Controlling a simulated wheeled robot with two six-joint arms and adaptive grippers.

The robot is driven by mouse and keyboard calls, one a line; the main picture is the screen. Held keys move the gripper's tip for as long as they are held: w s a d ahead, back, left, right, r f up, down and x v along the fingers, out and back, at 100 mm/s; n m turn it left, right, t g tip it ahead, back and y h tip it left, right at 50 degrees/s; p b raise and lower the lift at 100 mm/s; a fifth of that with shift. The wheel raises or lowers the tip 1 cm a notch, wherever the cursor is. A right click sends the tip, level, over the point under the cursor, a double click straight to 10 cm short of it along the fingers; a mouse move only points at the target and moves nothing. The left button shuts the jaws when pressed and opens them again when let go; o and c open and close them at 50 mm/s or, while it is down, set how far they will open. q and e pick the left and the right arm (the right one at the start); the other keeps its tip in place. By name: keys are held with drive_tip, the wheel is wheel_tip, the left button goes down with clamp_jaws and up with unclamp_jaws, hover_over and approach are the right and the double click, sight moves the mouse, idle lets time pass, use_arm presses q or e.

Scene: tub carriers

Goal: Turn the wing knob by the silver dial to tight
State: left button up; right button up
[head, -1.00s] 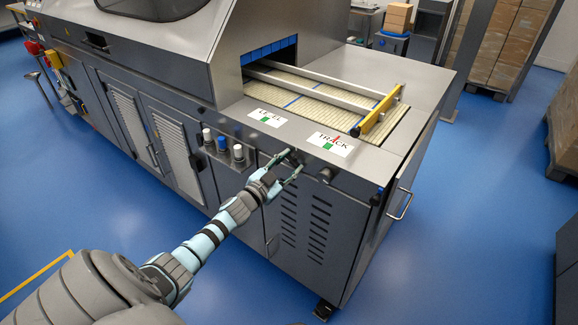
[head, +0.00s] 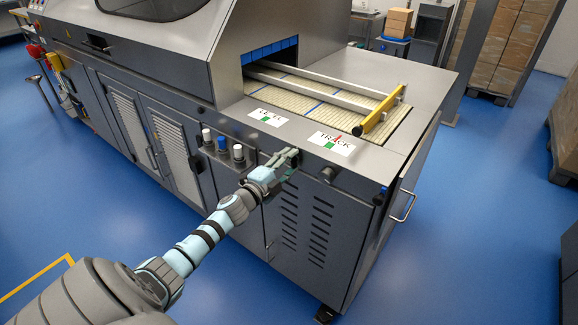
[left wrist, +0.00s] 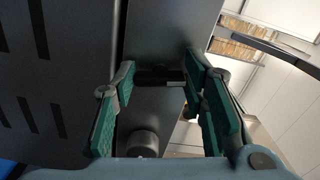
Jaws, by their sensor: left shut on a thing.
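My left gripper (head: 290,157) is at the front panel of the grey machine, just below its top edge. It is shut on the wing knob, which its fingers mostly hide in the head view. In the left wrist view the wing knob (left wrist: 160,77) shows as a short dark bar spanning between the green finger pads of my left gripper (left wrist: 160,85). A round dull metal knob, seemingly the silver dial (head: 328,174), sits to the right on the same panel; it also shows in the left wrist view (left wrist: 143,143). My right gripper is out of view.
A TRACK label (head: 331,144) with green and red marks and another label (head: 266,117) lie on the top ledge. A blue knob (head: 383,190) is near the right corner. Blue floor in front is clear.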

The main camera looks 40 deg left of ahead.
use_arm(q)
drive_tip(key=shift+f+m, duration=0.1)
drive_tip(key=shift+m, duration=1.1)
drive_tip(key=shift+b, duration=0.3)
drive_tip(key=o, duration=1.2)
drive_tip(key=shift+c, duration=0.2)
